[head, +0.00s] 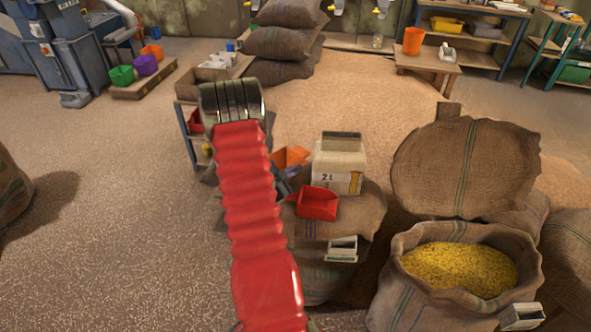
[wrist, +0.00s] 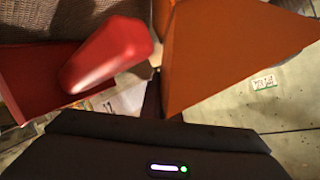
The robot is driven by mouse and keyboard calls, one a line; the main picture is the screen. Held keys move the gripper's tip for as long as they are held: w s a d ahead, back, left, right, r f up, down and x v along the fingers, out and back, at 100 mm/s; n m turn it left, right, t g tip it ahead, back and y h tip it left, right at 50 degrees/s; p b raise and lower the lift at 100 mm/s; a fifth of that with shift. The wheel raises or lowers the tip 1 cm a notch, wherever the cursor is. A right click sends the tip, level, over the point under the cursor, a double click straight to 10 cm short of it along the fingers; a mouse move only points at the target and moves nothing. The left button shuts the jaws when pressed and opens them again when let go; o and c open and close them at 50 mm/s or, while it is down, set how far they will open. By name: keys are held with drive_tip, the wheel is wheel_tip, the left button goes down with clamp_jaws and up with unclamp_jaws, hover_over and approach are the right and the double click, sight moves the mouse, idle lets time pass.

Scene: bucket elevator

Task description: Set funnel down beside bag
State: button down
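The orange funnel (head: 290,158) shows just right of my red arm, above the sack top; in the wrist view its angled orange side (wrist: 235,55) is large and close. My dark gripper (head: 283,182) is mostly behind the arm; it appears shut on the funnel, its fingertips hidden. A closed, full bag (head: 345,215) stands under this spot; I cannot tell whether the funnel touches it. An open bag (head: 455,305) of yellow grain (head: 460,268) stands at the right front.
On the closed bag are a red scoop (head: 318,203), also in the wrist view (wrist: 108,55), and a cream box (head: 340,163) marked "2 L". A low shelf (head: 190,135) stands behind the arm. Stacked sacks (head: 285,42) are at the back.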

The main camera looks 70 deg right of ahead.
drive_tip(key=c, duration=2.5)
unclamp_jaws()
drive_tip(key=o, duration=0.5)
drive_tip(key=v, duration=1.2)
